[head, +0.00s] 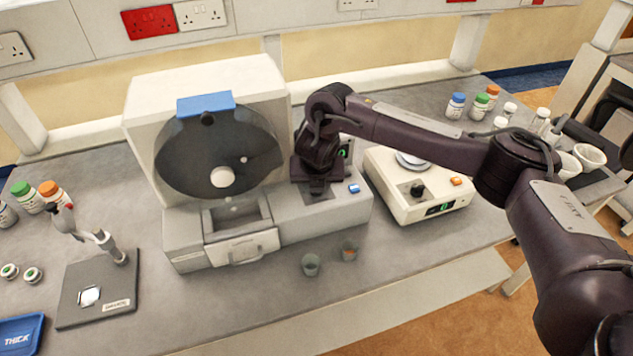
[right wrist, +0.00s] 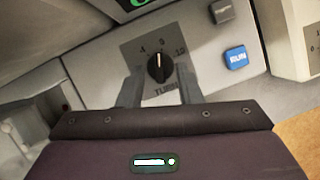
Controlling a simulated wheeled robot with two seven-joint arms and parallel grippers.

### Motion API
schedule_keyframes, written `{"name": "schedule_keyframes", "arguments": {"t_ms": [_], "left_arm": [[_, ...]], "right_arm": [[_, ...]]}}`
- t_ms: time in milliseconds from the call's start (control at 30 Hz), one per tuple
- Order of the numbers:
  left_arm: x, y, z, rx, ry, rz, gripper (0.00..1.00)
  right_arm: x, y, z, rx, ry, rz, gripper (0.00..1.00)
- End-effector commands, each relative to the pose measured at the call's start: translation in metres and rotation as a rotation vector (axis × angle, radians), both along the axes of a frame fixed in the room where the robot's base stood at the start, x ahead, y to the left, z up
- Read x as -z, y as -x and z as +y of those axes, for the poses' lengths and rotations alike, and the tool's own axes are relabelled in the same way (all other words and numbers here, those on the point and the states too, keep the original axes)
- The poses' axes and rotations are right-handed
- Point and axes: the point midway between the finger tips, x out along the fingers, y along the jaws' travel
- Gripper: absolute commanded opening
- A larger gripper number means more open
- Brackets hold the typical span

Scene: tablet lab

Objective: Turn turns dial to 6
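The turns dial (right wrist: 158,68) is a black knob on a dark square plate in the right wrist view. Numbers around it look like 4, 8 and 12, and "TURNS" is printed below, partly hidden. My right gripper (right wrist: 160,88) is open, with one finger on each side of the knob and gaps between. In the head view my right gripper (head: 316,186) is over the front panel of the drum machine (head: 275,232) and hides the dial. My left gripper is not in view.
A blue button (right wrist: 236,58) and a grey button (right wrist: 222,11) sit right of the dial. A cream balance (head: 425,195) stands close on the right. Two small cups (head: 311,264) stand in front of the machine. Bottles stand at far left and back right.

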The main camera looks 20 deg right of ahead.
Motion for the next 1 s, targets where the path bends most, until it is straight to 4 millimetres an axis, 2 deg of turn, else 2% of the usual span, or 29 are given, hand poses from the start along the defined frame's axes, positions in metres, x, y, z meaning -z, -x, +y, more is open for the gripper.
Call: {"name": "schedule_keyframes", "arguments": {"t_ms": [167,267,400,500,700,1000], "left_arm": [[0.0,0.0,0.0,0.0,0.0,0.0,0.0],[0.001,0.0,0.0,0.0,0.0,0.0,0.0],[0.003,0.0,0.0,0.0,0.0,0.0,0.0],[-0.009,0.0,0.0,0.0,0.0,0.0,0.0],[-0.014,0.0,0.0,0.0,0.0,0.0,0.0],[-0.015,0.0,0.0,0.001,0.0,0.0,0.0]], "right_arm": [[0.0,0.001,0.0,-0.001,0.0,0.002,0.32],[-0.007,0.003,0.001,-0.002,-0.001,0.0,0.32],[-0.029,0.01,0.003,-0.004,0.0,-0.004,0.32],[-0.049,0.016,0.005,-0.004,0.002,-0.005,0.32],[-0.068,0.025,0.007,-0.002,0.001,-0.003,0.32],[-0.072,0.029,0.008,0.0,0.001,0.001,0.32]]}}
